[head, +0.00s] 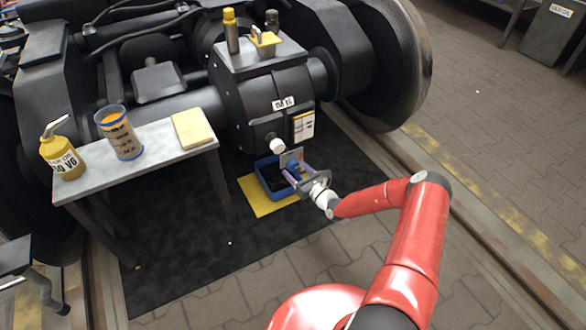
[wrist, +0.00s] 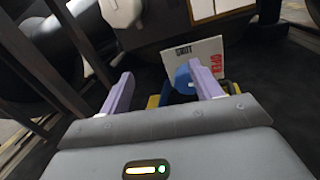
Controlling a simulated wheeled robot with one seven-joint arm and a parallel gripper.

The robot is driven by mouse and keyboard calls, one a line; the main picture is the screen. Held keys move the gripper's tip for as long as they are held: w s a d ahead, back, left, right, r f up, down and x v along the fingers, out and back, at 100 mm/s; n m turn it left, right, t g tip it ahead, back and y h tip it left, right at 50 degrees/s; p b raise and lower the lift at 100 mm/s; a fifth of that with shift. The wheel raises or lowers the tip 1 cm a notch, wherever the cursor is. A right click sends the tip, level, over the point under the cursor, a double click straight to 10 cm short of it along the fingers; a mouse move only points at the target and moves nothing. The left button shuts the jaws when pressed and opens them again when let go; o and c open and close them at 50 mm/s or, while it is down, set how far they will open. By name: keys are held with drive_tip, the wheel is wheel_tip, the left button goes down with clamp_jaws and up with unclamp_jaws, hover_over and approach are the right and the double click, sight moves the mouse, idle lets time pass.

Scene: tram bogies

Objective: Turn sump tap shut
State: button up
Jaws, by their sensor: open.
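The sump tap has a blue handle (wrist: 183,78), seen in the wrist view in front of a pale plate (wrist: 208,54) marked OPEN in red, with dark lettering on its left. In the head view the plate (head: 291,156) is low on the front of the dark gearbox (head: 262,104), with the blue handle (head: 292,167) below it. My gripper (head: 299,173) is at the tap, its purple fingers apart. In the wrist view my gripper (wrist: 160,75) has the handle between its fingers, nearer the right one. I cannot tell whether they touch, or the handle's exact setting.
A blue tray (head: 266,180) on a yellow mat (head: 255,200) sits under the gearbox. A white knob (head: 277,146) is just above the tap. A bench (head: 165,150) with an oil can (head: 62,157), a tub (head: 119,133) and a yellow cloth (head: 193,129) stands left.

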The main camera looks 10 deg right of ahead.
sight(295, 168)
wheel_tip(295, 168, down, 5)
drive_tip(key=d+m+t+h, duration=0.1)
drive_tip(key=d+m+h, duration=0.1)
drive_tip(key=m+h, duration=0.15)
drive_tip(key=shift+y, duration=0.25)
drive_tip(key=b+x, duration=0.1)
drive_tip(key=x, duration=0.6)
drive_tip(key=shift+w+f+b, duration=0.15)
drive_tip(key=shift+w+b, duration=0.05)
drive_tip(key=shift+b, duration=0.1)
drive_tip(key=shift+c, duration=0.3)
drive_tip(key=c, duration=0.9)
